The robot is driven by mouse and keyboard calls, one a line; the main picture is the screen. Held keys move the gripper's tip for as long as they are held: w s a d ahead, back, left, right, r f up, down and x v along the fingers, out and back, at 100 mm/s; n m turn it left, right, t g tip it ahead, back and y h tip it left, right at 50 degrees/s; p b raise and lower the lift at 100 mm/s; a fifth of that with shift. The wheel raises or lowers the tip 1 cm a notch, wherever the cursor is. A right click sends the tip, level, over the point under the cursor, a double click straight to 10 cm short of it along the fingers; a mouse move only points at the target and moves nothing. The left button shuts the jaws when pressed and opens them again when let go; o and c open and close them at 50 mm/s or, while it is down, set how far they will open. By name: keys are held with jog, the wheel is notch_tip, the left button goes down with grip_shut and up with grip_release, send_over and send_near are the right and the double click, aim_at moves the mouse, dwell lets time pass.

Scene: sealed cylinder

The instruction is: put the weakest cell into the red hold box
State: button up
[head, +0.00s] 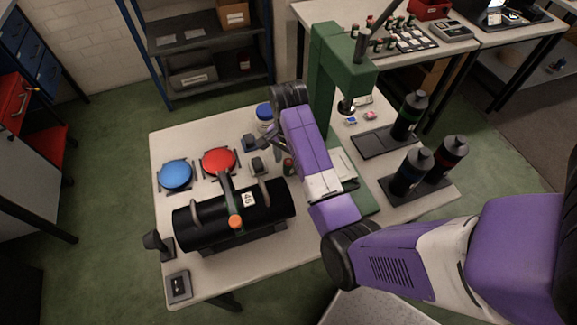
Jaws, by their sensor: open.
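A red box (430,8), which looks like the hold box, stands on the back table at the top right. Several small dark cells (378,44) with red or green ends stand around a light tray (412,42) on that table. I cannot tell which is weakest; no reading is legible.
A black cylinder marked 46 (270,203) lies on the near table (215,275). Blue (176,174) and red (219,161) discs are behind it. A green press frame (323,75) and dark bottles (410,115) stand right. A grey meter (453,31) is by the red box.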

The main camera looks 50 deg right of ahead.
aim_at(288, 161)
jog(key=shift+f, duration=0.25)
grip_shut()
jog(key=shift+r, duration=0.1)
notch_tip(288, 161, up, 8)
jog(key=p, duration=0.3)
jog(key=shift+w+r, duration=0.1)
jog(key=shift+r, duration=0.05)
jog(key=shift+w+d+r, duration=0.15)
jog(key=shift+w+r, duration=0.1)
jog(key=shift+r, duration=0.15)
jog(key=shift+s+r+p, duration=0.2)
jog(key=shift+r+p, duration=0.15)
jog(key=shift+r, duration=0.05)
